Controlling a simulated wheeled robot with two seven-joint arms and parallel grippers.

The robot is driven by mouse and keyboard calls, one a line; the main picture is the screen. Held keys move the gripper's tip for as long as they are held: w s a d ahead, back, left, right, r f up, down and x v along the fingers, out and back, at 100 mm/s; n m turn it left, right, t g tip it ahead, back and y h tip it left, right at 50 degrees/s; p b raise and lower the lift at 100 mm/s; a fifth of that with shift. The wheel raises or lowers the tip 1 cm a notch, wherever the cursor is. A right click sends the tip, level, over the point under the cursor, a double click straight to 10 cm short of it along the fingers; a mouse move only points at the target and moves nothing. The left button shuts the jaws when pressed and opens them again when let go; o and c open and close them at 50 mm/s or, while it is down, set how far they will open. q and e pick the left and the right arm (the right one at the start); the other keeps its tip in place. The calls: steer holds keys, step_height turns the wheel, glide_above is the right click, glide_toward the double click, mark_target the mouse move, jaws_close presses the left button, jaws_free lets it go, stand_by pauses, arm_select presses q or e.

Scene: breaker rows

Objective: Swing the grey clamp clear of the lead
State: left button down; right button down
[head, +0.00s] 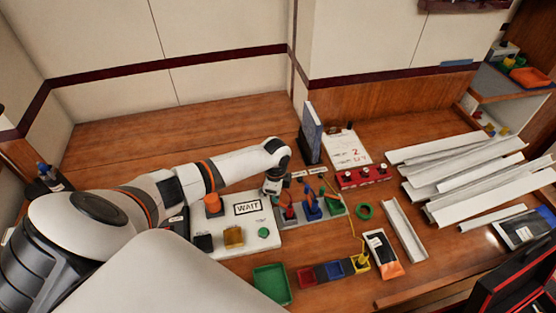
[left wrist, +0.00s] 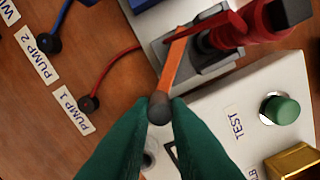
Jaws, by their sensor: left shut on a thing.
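My left gripper (head: 271,188) is over the left end of the terminal row. In the left wrist view its green fingers (left wrist: 159,118) are shut on the dark knob (left wrist: 159,107) at the end of an orange lever (left wrist: 174,62). The lever reaches to the grey clamp (left wrist: 206,66), beside a thick red plug or lead end (left wrist: 232,36). A thin red lead (left wrist: 118,62) runs from the PUMP 1 hole towards the clamp block. The lever's far end is partly hidden by the red part. In the head view the red (head: 288,213) and blue (head: 311,208) terminals stand side by side.
The white panel with a WAIT sign (head: 247,208) and green TEST button (left wrist: 281,109) lies next to the gripper. A green bin (head: 271,283), coloured trays (head: 333,271), green ring (head: 364,211) and trunking lengths (head: 450,165) lie around. The back left worktop is clear.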

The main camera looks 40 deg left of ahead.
arm_select(q)
steer(key=shift+s+d+r+n+p, duration=0.1)
steer(key=shift+s+n+p, duration=0.15)
steer(key=shift+n+p, duration=0.45)
steer(key=shift+s+n+p, duration=0.2)
steer(key=shift+n+p, duration=0.25)
steer(key=shift+n, duration=0.35)
steer(key=c, duration=1.4)
jaws_free()
steer(key=shift+s, duration=0.1)
step_height(320, 180, up, 12)
steer(key=shift+f+b, duration=0.1)
steer(key=shift+b, duration=0.75)
